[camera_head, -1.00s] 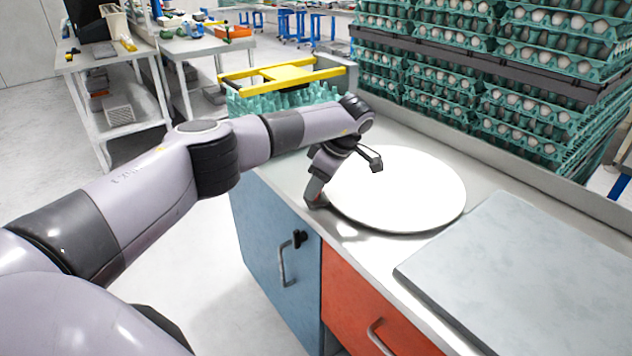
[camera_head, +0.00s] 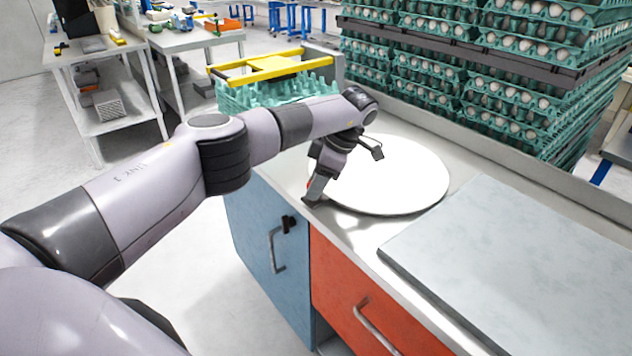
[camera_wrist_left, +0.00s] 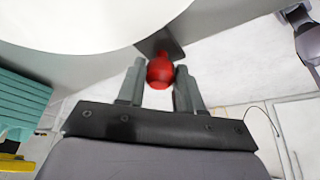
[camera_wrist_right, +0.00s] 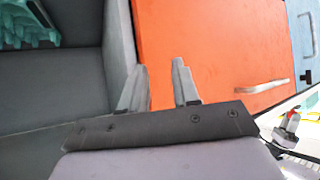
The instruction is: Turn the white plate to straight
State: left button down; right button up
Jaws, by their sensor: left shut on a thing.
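The white plate (camera_head: 395,180) is a large round disc lying flat on the counter. It also shows in the left wrist view (camera_wrist_left: 75,25). A red knob (camera_wrist_left: 160,72) sits on a dark bracket (camera_wrist_left: 160,42) at the plate's edge. My left gripper (camera_wrist_left: 160,75) is shut on the red knob, one finger on each side. In the head view my left gripper (camera_head: 315,190) reaches down at the plate's left front edge and mostly hides the knob. My right gripper (camera_wrist_right: 158,75) is open and empty, above an orange cabinet front; it is outside the head view.
A grey slab (camera_head: 520,265) lies on the counter right of the plate. Stacked teal egg trays (camera_head: 440,95) stand behind the counter. A yellow frame (camera_head: 270,67) over teal trays is behind my left arm. Blue (camera_head: 255,240) and orange (camera_head: 350,295) cabinet fronts are below.

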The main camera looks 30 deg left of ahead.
pick_arm(q)
jog(key=shift+d, duration=0.2)
jog(key=c, duration=0.8)
grip_release()
jog(key=shift+o, duration=0.2)
jog(key=b+v, duration=0.1)
jog(key=v, duration=0.6)
jog(key=shift+s+r, duration=0.1)
jog(key=shift+s, duration=0.05)
